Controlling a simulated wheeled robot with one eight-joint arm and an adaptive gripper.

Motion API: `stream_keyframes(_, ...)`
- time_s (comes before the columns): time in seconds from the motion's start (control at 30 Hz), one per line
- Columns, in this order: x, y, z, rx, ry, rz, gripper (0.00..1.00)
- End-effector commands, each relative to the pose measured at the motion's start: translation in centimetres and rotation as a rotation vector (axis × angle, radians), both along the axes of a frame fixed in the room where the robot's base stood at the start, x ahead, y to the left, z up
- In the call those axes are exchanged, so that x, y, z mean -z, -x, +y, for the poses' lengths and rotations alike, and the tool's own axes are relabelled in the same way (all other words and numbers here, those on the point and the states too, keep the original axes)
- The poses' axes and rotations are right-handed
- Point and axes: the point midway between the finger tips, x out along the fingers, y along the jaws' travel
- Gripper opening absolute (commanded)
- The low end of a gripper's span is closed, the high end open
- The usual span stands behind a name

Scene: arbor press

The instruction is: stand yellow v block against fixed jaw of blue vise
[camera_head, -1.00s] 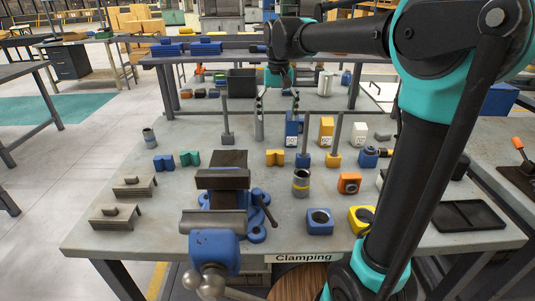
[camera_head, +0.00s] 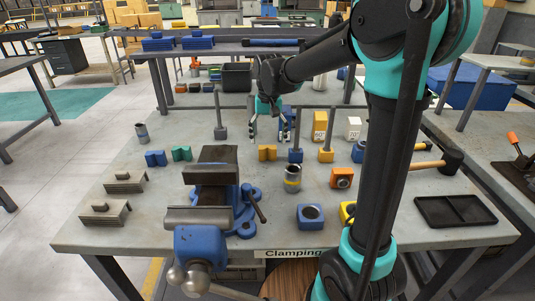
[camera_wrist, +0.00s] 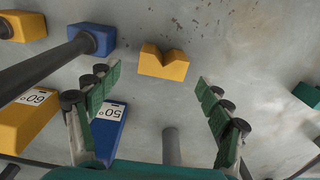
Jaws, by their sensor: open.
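The yellow V block (camera_head: 267,153) stands on the grey table, right of and behind the vise, with its notch up. In the wrist view the yellow V block (camera_wrist: 163,66) lies just beyond the gap between my fingertips, untouched. My gripper (camera_head: 268,132) is open and empty, above and behind the block; its green-padded fingers (camera_wrist: 158,82) are spread wide in the wrist view. The blue vise (camera_head: 215,190) stands near the front edge with its jaws running left to right.
Blue (camera_head: 155,158) and green (camera_head: 181,153) V blocks stand left of the yellow one. A blue-based post (camera_head: 295,155) stands close at its right, and a grey-based post (camera_head: 220,132) behind left. A grey cylinder (camera_head: 292,178) stands in front. Table space between vise and yellow block is clear.

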Motion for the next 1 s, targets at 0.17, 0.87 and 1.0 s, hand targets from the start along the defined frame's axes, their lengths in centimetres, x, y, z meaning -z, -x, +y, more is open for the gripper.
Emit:
stream_keyframes(0.17, 1.6, 0.1, 0.2, -0.001, 0.000, 0.000, 0.79)
stream_keyframes(0.87, 5.2, 0.2, 0.3, 0.000, 0.000, 0.000, 0.62)
stream_keyframes(1.0, 5.2, 0.2, 0.3, 0.000, 0.000, 0.000, 0.45)
